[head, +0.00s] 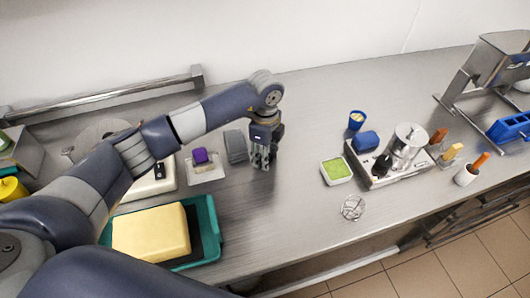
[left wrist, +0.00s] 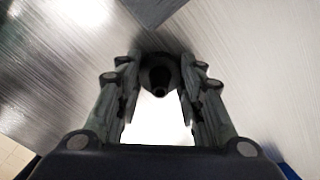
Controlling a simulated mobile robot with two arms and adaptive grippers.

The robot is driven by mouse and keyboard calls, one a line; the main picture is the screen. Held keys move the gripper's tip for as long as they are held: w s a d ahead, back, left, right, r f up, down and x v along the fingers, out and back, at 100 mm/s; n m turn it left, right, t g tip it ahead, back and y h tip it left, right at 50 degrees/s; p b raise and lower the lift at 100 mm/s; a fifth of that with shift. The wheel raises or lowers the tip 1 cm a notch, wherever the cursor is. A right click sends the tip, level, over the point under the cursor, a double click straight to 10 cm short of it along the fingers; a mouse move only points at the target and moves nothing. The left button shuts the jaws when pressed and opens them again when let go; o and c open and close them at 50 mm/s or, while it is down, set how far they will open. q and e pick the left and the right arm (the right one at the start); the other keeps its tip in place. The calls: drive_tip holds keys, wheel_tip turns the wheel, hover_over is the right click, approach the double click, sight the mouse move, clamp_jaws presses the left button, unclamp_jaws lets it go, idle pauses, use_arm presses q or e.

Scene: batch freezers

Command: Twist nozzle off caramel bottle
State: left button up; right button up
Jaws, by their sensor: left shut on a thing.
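My left gripper (head: 263,166) points down over the steel counter near its middle. In the left wrist view, its two fingers (left wrist: 160,95) are closed around a dark, rounded, tapered piece (left wrist: 160,76) with a dark round centre. It looks like a nozzle, but most of it is hidden between the fingers. I cannot make out a caramel bottle body in either view; the hand may hide it in the head view. My right gripper is not in view.
A grey block (head: 235,146) and a purple item (head: 200,156) lie left of the hand. A teal tray (head: 207,219) holds a yellow block. On the right are a green-filled tub (head: 336,171), a blue cup (head: 356,120) and a metal canister (head: 408,140).

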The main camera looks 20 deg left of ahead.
use_arm(q)
drive_tip(key=shift+f, duration=0.1)
drive_tip(key=o, duration=0.9)
drive_tip(key=shift+c, duration=0.2)
drive_tip(key=o, duration=0.3)
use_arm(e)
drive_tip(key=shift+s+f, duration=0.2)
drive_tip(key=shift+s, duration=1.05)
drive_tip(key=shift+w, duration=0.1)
